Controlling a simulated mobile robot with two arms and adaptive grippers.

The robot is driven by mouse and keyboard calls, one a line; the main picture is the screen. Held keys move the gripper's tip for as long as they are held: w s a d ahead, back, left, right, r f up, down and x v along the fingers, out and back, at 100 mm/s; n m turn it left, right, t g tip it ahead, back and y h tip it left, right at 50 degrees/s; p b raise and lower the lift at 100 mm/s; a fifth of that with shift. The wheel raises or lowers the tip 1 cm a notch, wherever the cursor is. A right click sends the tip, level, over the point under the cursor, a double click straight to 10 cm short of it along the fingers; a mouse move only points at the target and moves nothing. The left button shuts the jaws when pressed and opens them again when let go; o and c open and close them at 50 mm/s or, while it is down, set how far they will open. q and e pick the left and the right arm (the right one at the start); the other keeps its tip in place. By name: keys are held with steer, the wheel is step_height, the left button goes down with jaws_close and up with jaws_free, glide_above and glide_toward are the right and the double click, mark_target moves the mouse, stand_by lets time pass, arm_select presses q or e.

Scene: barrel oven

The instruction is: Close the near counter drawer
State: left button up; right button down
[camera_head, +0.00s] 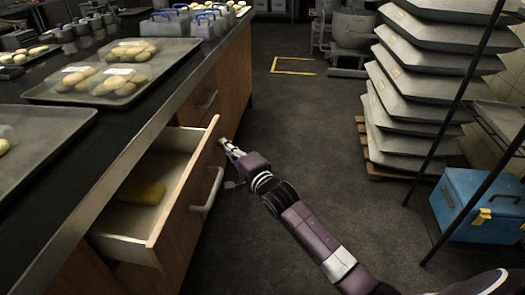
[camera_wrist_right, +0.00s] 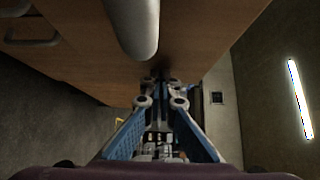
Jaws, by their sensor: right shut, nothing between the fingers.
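The near counter drawer (camera_head: 168,190) stands open in the head view, pulled out from the counter's right side, with a yellow item (camera_head: 142,192) lying inside. Its wooden front carries a pale bar handle (camera_head: 208,190). My right gripper (camera_head: 226,145) is at the far end of the drawer front, just beyond the handle, shut and empty. In the right wrist view the gripper's fingertips (camera_wrist_right: 161,84) are close to the wooden front, below the handle (camera_wrist_right: 135,30); whether they touch it is unclear. My left gripper is out of view.
Trays of buns (camera_head: 120,80) sit on the dark counter (camera_head: 130,125). A second drawer handle (camera_head: 208,99) is farther along the counter. Stacked trays (camera_head: 410,90) and a blue box (camera_head: 478,204) stand at the right. The floor (camera_head: 300,130) between is clear.

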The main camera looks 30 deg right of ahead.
steer(key=b, duration=0.1)
glide_toward(171, 134)
steer(key=w, duration=0.4)
steer(key=shift+w+d+f, duration=0.2)
steer(key=shift+d+f, duration=0.05)
steer(key=shift+w+a, duration=0.4)
steer(key=shift+a, duration=0.2)
steer(key=shift+w+a+r, duration=0.1)
steer(key=shift+r, duration=0.1)
